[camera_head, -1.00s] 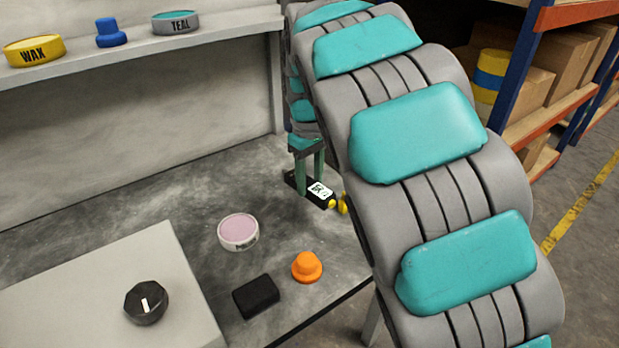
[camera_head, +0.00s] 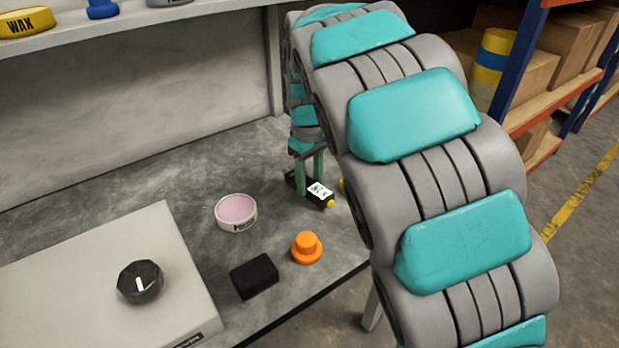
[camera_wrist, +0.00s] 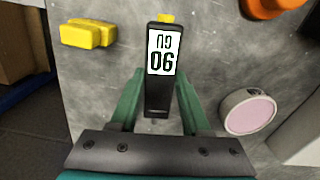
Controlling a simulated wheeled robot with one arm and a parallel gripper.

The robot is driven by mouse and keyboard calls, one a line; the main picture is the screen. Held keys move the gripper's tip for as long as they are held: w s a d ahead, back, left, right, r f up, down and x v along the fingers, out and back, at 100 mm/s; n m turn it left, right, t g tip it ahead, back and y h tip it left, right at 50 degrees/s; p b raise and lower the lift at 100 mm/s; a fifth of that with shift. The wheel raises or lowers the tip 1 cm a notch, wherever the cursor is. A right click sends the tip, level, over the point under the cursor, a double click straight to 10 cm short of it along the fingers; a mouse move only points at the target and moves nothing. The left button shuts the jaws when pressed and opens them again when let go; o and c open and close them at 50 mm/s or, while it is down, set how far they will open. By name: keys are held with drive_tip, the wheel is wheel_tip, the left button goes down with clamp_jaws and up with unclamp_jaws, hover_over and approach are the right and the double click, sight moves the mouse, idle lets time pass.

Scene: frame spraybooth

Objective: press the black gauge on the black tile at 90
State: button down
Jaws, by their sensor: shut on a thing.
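The black gauge (camera_head: 319,193) is a slim dark bar with a white face and a yellow tip. My gripper (camera_head: 307,176) is shut on it from above, at the right of the grey bench top. In the wrist view the gauge (camera_wrist: 157,95) lies between my green fingers, its face showing upside-down characters that read as 90. Whether it touches the bench is unclear. A flat black block (camera_head: 255,276), which looks like the black tile, lies bare at the bench's front edge, left of and nearer than my gripper.
An orange knob-shaped piece (camera_head: 307,247) stands beside the black block. A round pink-topped tin (camera_head: 236,212) is behind. A pale panel with a black dial (camera_head: 140,282) is at left. A yellow piece (camera_wrist: 88,34) lies beside the gauge.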

sight(310, 184)
drive_tip(key=shift+f+b, duration=0.3)
drive_tip(key=shift+f, duration=0.25)
drive_tip(key=shift+c, duration=1.4)
unclamp_jaws()
wheel_tip(310, 184, up, 8)
drive_tip(key=shift+f, duration=0.1)
drive_tip(key=s+d+m, duration=0.1)
drive_tip(key=s+d, duration=0.2)
drive_tip(key=s, duration=0.2)
drive_tip(key=s+d+f+m, duration=0.1)
drive_tip(key=s+d+m, duration=0.1)
drive_tip(key=s+d, duration=0.2)
drive_tip(key=s+d+f+m, duration=0.1)
drive_tip(key=s+d+m, duration=0.1)
drive_tip(key=s, duration=0.4)
drive_tip(key=shift+s+d+g, duration=0.35)
drive_tip(key=shift+d+g, duration=0.05)
drive_tip(key=shift+d, duration=0.35)
drive_tip(key=s+d+f+m, duration=0.1)
drive_tip(key=s+f, duration=0.2)
drive_tip(key=s, duration=0.6)
drive_tip(key=s+d+f+m+g, duration=0.1)
drive_tip(key=s+f, duration=0.3)
drive_tip(key=s, duration=0.5)
drive_tip(key=shift+d+m, duration=0.75)
drive_tip(key=shift+m, duration=0.05)
